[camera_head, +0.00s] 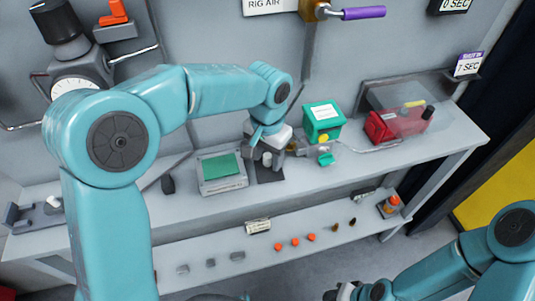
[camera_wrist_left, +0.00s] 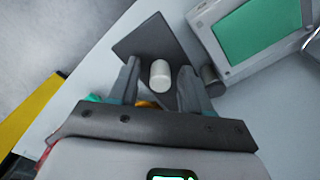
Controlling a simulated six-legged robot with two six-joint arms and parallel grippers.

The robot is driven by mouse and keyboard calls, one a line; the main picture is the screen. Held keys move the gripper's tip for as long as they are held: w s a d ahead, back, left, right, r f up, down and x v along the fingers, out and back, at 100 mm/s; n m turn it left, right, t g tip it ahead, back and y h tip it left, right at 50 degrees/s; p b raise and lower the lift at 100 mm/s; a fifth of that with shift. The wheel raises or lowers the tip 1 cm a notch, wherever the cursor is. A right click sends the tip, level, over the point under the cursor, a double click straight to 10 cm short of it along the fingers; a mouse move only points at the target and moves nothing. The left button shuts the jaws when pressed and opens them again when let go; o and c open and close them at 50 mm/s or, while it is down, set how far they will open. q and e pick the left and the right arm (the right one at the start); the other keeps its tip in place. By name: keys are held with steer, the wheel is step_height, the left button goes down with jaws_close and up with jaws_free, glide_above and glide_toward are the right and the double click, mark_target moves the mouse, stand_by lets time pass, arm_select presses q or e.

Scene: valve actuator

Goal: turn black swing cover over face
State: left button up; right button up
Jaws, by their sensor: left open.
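My left gripper (camera_head: 267,157) is over the bench, between the green-faced box and the green actuator. In the left wrist view, its two fingers (camera_wrist_left: 160,92) are apart. A small white cylinder (camera_wrist_left: 160,75) shows between them; I cannot tell whether they touch it. A dark flat plate (camera_wrist_left: 143,40) lies beyond the fingers; it also shows beside the arm in the head view (camera_head: 270,174). I cannot tell for certain which dark part is the black swing cover. The green-faced box (camera_head: 221,173) is left of the gripper. My right gripper (camera_head: 345,292) is partly seen at the bottom edge.
The green actuator box (camera_head: 323,121) stands right of my left gripper. A dial (camera_head: 75,86) and a purple-handled valve (camera_head: 362,13) are on the wall. The lower shelf (camera_head: 220,249) carries several small parts.

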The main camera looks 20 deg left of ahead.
arm_select(q)
steer(key=shift+s, duration=0.1)
steer(key=shift+c, duration=0.3)
jaws_close()
